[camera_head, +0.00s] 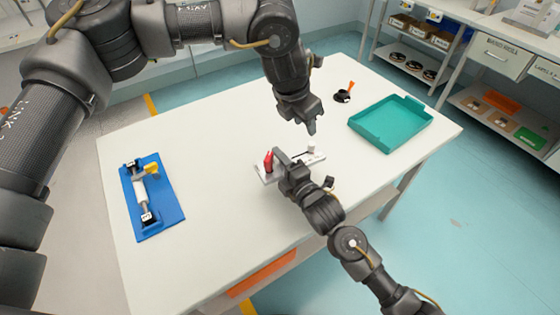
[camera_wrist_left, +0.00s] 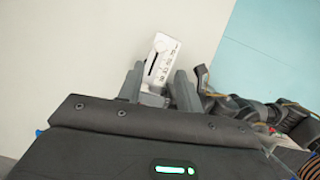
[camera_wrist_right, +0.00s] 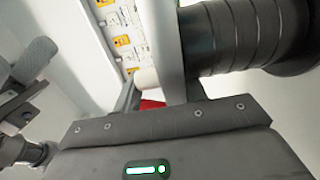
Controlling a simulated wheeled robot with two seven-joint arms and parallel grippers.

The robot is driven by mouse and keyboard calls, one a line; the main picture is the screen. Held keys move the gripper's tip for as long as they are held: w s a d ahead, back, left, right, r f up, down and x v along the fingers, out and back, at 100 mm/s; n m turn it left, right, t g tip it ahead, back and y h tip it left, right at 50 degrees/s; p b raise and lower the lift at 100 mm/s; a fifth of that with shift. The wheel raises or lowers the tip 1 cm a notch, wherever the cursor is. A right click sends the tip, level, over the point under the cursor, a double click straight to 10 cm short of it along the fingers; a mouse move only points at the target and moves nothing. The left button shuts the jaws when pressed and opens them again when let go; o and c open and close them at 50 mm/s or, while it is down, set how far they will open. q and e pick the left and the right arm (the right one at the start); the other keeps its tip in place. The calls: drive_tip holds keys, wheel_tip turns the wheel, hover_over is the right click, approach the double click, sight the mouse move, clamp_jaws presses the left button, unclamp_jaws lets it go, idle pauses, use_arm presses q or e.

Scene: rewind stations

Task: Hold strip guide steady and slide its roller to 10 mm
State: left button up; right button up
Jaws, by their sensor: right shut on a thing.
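The strip guide (camera_head: 263,177) lies near the middle of the white table, a pale plate with a red handle (camera_head: 268,160) and a small white roller (camera_head: 311,148). My right gripper (camera_head: 278,156) is at its left part, shut on the guide by the red handle; red (camera_wrist_right: 152,104) shows between the fingers in the right wrist view. My left gripper (camera_head: 312,130) points down just above the roller. In the left wrist view its fingers (camera_wrist_left: 158,88) stand apart, and beyond them is the guide's plate (camera_wrist_left: 162,60) with a dark slot and a printed scale. The roller's exact reading is too small to tell.
A blue fixture (camera_head: 170,212) with a white cylinder and yellow part lies at the table's left. An empty teal tray (camera_head: 365,130) stands at the right. A black item with an orange part (camera_head: 342,97) lies at the back. The table between them is bare.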

use_arm(q)
drive_tip(key=shift+s+d, duration=0.1)
drive_tip(key=shift+d, duration=0.1)
drive_tip(key=shift+c, duration=1.1)
drive_tip(key=shift+d+f, duration=0.1)
drive_tip(key=shift+d, duration=0.2)
drive_tip(key=shift+c, duration=1.2)
drive_tip(key=n, duration=0.1)
drive_tip(key=w+d+f+n, duration=0.1)
drive_tip(key=n, duration=0.1)
drive_tip(key=w+d+n+y, duration=0.1)
drive_tip(key=shift+f+n+g, duration=0.25)
drive_tip(key=shift+n+g, duration=0.15)
clamp_jaws()
drive_tip(key=n, duration=0.3)
drive_tip(key=shift+w+d+g, duration=0.3)
drive_tip(key=n, duration=0.2)
drive_tip(key=shift+w+d+r+n+g, duration=0.1)
drive_tip(key=shift+d+n+g, duration=0.1)
drive_tip(key=shift+n+g, duration=0.15)
drive_tip(key=n, duration=0.4)
drive_tip(key=d+r+n+g+h, duration=0.1)
drive_tip(key=n, duration=0.3)
drive_tip(key=r+n+g, duration=0.1)
drive_tip(key=n, duration=0.3)
drive_tip(key=shift+s+d+n+h, duration=0.15)
drive_tip(key=shift+s+n+h, duration=0.15)
drive_tip(key=shift+s+n, duration=0.05)
